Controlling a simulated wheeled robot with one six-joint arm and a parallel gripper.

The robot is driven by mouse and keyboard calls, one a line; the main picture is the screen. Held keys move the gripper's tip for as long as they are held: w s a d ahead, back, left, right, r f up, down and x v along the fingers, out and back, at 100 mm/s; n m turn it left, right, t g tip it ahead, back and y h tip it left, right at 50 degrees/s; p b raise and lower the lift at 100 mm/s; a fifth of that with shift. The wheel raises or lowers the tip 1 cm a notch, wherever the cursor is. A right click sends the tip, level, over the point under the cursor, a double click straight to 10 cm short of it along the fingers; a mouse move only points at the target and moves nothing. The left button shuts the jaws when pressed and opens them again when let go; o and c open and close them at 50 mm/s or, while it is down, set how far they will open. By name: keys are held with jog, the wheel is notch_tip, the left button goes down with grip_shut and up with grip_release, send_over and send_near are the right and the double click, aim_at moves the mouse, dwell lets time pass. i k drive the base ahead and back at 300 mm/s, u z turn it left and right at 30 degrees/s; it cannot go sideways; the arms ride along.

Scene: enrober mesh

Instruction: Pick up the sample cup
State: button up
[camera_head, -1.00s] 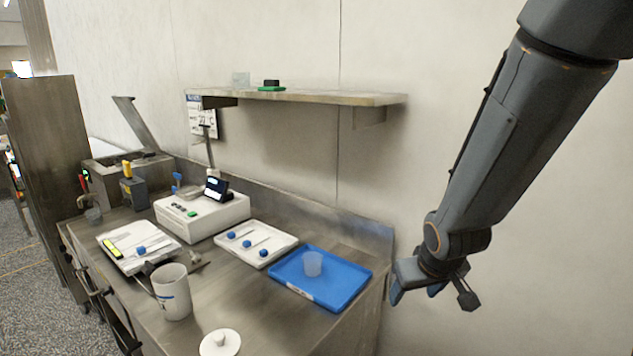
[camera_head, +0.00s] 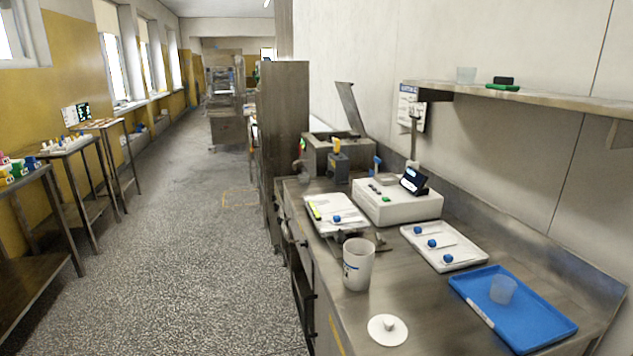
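A small translucent cup (camera_head: 503,289), which looks like the sample cup, stands upright on the blue tray (camera_head: 540,325) at the right end of the steel bench. Another clear cup (camera_head: 466,75) stands on the wall shelf (camera_head: 545,97) above; I cannot tell from the picture alone which is meant. A larger white mug (camera_head: 358,264) stands at the bench's front edge. My gripper is out of the picture now, so its distance to the cups does not show.
Open floor (camera_head: 190,260) lies left. Tables with coloured items stand along the yellow wall.

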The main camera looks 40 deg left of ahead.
aim_at(303, 179)
jog(key=u, duration=1.55)
